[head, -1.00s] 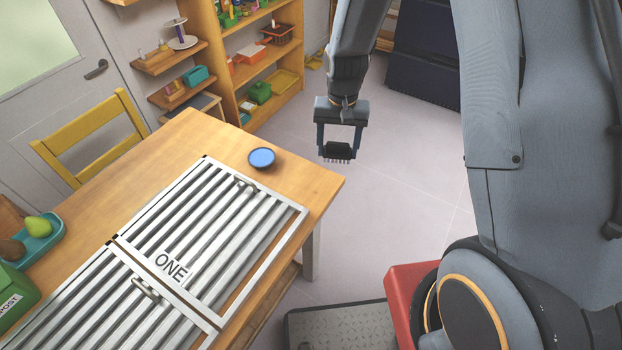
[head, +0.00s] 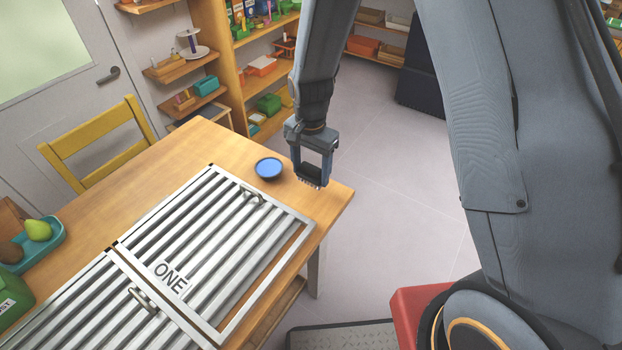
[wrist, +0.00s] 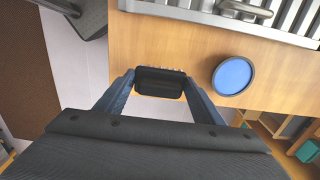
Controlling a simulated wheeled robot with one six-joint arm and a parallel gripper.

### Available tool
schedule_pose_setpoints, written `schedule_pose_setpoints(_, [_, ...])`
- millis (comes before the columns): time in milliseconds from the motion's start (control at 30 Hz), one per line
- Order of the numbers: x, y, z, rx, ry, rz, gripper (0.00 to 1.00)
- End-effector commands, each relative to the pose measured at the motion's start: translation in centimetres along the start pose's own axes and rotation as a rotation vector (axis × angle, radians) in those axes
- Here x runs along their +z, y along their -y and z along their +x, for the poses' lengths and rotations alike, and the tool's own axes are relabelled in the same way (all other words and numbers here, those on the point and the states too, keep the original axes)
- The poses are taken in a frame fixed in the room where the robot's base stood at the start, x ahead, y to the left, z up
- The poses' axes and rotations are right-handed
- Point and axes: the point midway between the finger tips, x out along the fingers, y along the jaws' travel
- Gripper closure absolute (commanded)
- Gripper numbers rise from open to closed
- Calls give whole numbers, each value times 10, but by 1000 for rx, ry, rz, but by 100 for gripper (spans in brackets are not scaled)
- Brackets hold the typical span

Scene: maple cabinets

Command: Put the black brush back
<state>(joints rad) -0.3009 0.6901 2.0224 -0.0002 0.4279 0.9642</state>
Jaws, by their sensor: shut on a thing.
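My gripper (head: 311,178) is shut on the black brush (head: 311,172) and holds it above the right end of the wooden table (head: 185,143). The brush hangs with its pale bristle tips downward in the head view. In the wrist view the brush (wrist: 159,83) sits between the two fingers, over the table edge. A round blue dish (head: 269,168) with a dark rim stands on the table just left of my gripper. It also shows in the wrist view (wrist: 233,75), apart from the brush.
A slatted metal grate marked ONE (head: 215,262) covers much of the table. A teal tray (head: 51,243) with fruit lies at the left. A yellow chair (head: 101,146) stands behind the table.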

Motion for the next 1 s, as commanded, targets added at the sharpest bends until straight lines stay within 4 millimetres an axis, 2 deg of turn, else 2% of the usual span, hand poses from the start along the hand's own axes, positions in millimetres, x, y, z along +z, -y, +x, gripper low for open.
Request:
schedule_pose_setpoints(300, [1, -1, 36, 2, 2, 0, 66])
schedule_pose_setpoints(733, [0, 0, 42, 1, 1, 0, 66])
schedule_pose_setpoints(767, [0, -1, 42, 1, 0, 0, 37])
schedule_pose_setpoints(800, [0, 0, 42, 0, 0, 0, 30])
schedule_pose_setpoints(867, [0, -1, 42, 1, 0, 0, 20])
schedule_pose_setpoints(1000, [0, -1, 42, 1, 0, 0, 19])
